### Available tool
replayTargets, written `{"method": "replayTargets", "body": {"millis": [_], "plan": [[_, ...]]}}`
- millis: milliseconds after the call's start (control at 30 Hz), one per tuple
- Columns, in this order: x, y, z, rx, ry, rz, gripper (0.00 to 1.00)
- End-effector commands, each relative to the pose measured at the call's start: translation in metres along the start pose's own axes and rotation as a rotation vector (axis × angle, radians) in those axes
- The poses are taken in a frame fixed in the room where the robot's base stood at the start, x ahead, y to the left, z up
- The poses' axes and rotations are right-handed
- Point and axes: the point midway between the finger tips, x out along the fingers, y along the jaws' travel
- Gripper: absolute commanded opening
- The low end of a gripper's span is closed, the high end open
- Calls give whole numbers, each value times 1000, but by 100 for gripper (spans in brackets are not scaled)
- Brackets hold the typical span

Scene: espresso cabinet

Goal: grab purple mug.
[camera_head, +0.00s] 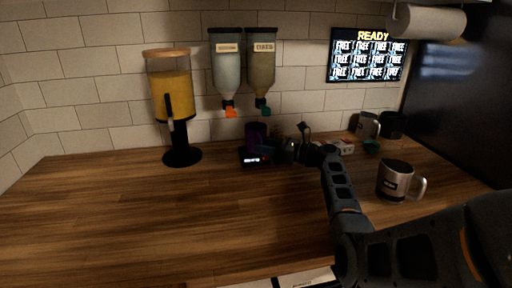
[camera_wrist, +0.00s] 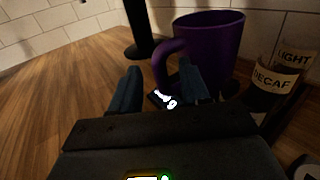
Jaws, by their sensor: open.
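The purple mug (camera_wrist: 218,42) stands upright near the tiled back wall, its handle (camera_wrist: 170,62) turned toward my gripper in the wrist view. It sits on or right behind a small black device with a lit display (camera_wrist: 166,100). In the head view the mug (camera_head: 256,134) is small and dark, partly hidden low down. My gripper (camera_wrist: 160,88) is open and empty, its two fingers apart in front of the mug, with the right finger overlapping the handle side. I cannot tell whether it touches. In the head view my gripper (camera_head: 279,150) is dark and hard to make out beside the mug.
A yellow-filled dispenser (camera_head: 172,98) stands left of the mug. A steel mug (camera_head: 394,181) and dark cups (camera_head: 367,125) are on the right. The wooden counter (camera_head: 150,215) is clear at front left.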

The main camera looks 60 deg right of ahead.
Motion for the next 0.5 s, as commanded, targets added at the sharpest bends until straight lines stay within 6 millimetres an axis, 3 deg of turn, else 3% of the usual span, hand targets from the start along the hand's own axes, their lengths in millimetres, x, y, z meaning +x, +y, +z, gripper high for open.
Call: {"method": "replayTargets", "body": {"millis": [300,500], "plan": [[5,0,0,1,0,0,45],[5,0,0,1,0,0,26]]}}
